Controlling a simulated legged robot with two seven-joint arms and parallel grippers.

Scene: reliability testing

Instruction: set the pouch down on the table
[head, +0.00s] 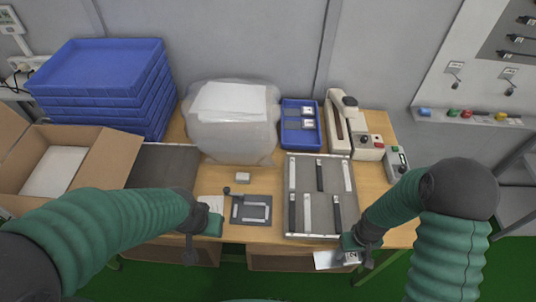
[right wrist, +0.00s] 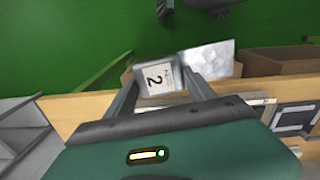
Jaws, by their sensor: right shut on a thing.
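My right gripper (head: 356,254) is shut on the pouch (head: 325,260), just off the front edge of the table (head: 402,236) in the head view. In the right wrist view the gripper's fingers (right wrist: 160,92) close around a grey-white block with a black "2" on its label. A pale, bubbly sheet of the pouch (right wrist: 210,60) sticks out beside it; I cannot tell how the two join. Its height relative to the tabletop is unclear. My left gripper (head: 192,252) hangs at the front edge further left, its fingers too small to read.
A grey tray (head: 319,233) with dark and light bars lies near the right gripper. A dark fixture (head: 250,209) sits left of it. A blue bin (head: 300,143), a beige press (head: 370,150) and a bubble-wrapped stack (head: 235,147) stand behind. A cardboard box (head: 105,165) is at left.

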